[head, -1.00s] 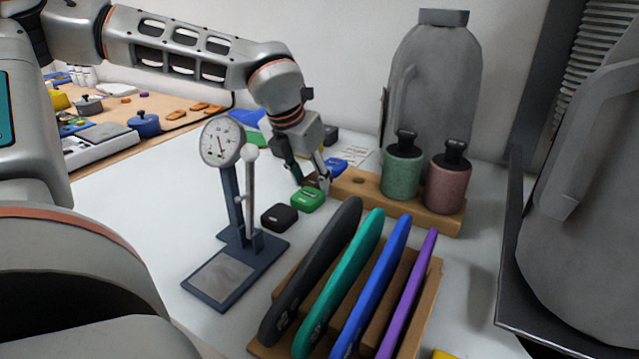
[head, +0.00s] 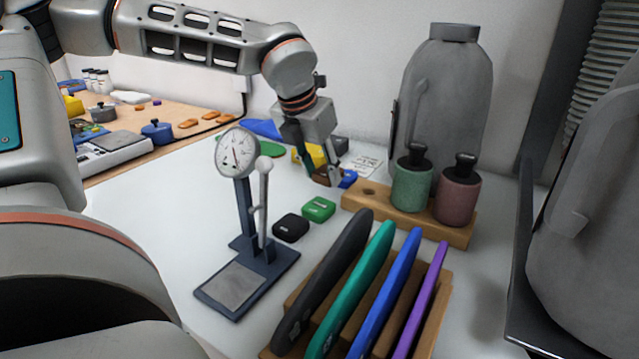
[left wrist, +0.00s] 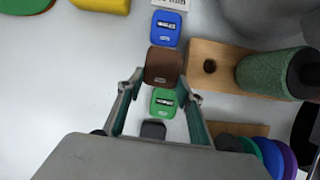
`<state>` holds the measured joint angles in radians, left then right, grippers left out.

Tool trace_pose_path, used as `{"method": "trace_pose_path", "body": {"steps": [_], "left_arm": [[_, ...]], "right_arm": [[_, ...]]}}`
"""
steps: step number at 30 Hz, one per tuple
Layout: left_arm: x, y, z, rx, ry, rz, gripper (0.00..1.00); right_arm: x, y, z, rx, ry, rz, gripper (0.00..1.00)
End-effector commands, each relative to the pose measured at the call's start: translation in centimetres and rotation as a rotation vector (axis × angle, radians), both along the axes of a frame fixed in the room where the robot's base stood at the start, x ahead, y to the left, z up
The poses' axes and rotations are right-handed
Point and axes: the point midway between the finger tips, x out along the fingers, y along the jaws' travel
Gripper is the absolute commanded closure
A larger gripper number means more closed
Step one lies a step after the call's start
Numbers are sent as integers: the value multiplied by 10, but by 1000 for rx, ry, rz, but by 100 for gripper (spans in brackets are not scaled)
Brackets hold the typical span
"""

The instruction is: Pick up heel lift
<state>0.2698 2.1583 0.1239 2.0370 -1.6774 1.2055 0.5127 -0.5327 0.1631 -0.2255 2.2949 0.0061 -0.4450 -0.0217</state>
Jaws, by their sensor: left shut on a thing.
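My left gripper (head: 324,180) is shut on a brown heel lift (left wrist: 165,66), which sits between its two fingertips in the left wrist view. In the head view the brown heel lift (head: 322,177) is partly hidden by the fingers and appears slightly above the white table. A green heel lift (head: 319,208) and a black one (head: 291,227) lie on the table nearer to me. A blue heel lift (head: 348,178) lies just beyond the gripper; it also shows in the left wrist view (left wrist: 166,28). My right gripper is not in view.
A dial gauge stand (head: 246,270) is left of the lifts. A wooden holder (head: 405,213) with green and pink cylinders stands to the right. A rack (head: 432,325) of several upright insoles is in front. Yellow and blue pieces lie behind the gripper.

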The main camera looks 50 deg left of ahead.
Motion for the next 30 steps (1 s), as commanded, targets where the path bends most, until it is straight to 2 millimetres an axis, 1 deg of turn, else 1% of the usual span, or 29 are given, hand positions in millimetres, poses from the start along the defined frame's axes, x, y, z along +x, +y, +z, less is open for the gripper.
{"method": "trace_pose_path", "body": {"steps": [1,5,9,12,15,18,21,25,30], "left_arm": [[0,0,16,3,-8,1,75],[0,0,49,2,-11,2,75],[0,1,88,4,-9,3,75],[0,0,111,2,-8,2,75],[-1,0,129,2,-5,1,75],[0,0,142,2,-4,0,75],[0,0,150,0,-2,1,75],[0,0,154,0,-1,-1,75],[0,0,155,-1,0,-1,75]], "right_arm": [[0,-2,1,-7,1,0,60],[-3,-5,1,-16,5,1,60],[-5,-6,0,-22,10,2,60],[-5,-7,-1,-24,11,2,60],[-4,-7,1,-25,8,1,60],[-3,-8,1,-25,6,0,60],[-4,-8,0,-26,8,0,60],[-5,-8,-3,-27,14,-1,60],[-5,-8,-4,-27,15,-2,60]]}}
